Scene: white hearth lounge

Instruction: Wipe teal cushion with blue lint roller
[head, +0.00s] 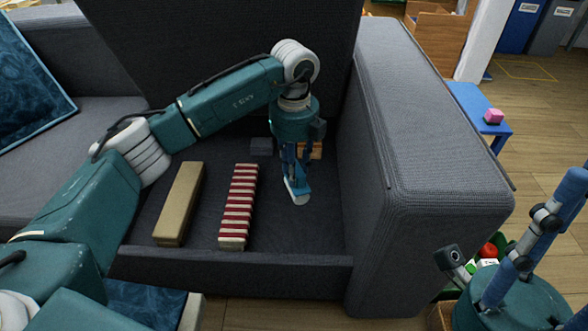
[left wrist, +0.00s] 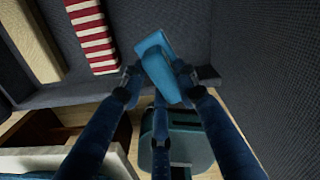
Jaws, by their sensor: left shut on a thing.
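A teal cushion (head: 30,85) leans on the sofa at the far left of the head view. A blue lint roller (head: 299,191) with a pale end is held in my left gripper (head: 294,172), inside the sofa's open storage compartment, near its right wall. In the left wrist view the blue roller (left wrist: 160,62) sits between the fingers of my left gripper (left wrist: 157,75). My right gripper (head: 555,245) is at the lower right of the head view, its fingers spread; it is partly cut off by the frame edge.
The compartment (head: 300,270) has a raised front wall. It holds a beige block (head: 180,203), a red-and-white striped stack (head: 239,205), a small grey block (head: 261,146) and a wooden item (head: 313,150). The thick sofa armrest (head: 430,140) stands right. A blue table (head: 480,115) is beyond.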

